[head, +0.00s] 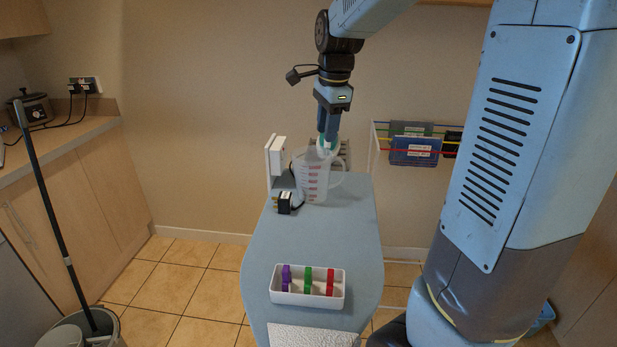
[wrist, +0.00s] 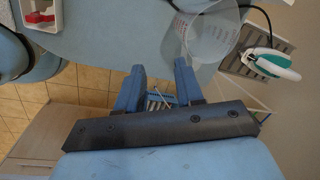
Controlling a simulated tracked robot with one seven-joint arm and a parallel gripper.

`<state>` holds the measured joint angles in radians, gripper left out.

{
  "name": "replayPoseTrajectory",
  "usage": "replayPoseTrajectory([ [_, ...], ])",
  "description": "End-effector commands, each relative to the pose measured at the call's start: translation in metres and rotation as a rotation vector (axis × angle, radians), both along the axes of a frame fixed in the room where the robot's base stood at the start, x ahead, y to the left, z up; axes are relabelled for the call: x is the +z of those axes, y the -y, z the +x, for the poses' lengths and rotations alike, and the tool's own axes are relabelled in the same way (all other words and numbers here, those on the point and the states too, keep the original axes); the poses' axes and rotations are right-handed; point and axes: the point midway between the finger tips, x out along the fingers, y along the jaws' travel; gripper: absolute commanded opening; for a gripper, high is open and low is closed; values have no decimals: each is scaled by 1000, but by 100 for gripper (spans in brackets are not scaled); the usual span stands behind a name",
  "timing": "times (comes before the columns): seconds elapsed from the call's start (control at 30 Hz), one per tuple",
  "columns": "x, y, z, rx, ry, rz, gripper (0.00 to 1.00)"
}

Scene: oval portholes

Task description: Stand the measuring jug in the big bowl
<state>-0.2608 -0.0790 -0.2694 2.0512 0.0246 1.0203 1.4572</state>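The measuring jug (head: 312,185) is translucent with red markings and a handle on its right. It stands upright near the far end of a narrow blue-grey board. My gripper (head: 328,142) points down above and slightly behind the jug in the head view. In the wrist view the two fingers of my gripper (wrist: 158,72) are apart with nothing between them. The jug also shows in the wrist view (wrist: 212,35), just beyond the right finger; whether they touch I cannot tell. I make out no big bowl in either view.
A teal-and-white iron (wrist: 273,62) sits on a rest close to the jug. A black plug (head: 284,203) lies left of the jug. A white tray (head: 308,299) with coloured pieces stands at the board's near end. A bucket (head: 110,325) with a mop stands lower left.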

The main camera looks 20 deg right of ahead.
Motion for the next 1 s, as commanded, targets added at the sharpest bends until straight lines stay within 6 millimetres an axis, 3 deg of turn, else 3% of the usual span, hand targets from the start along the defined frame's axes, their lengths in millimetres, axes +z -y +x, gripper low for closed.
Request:
replayPoseTrajectory([
  [0.2,-25,-9,47,-289,-72,0,36],
  [0.4,-38,-15,70,-449,-100,-9,36],
  [0.57,-48,-16,75,-491,-107,-13,36],
  [1.0,-116,-15,78,-491,-107,-13,36],
])
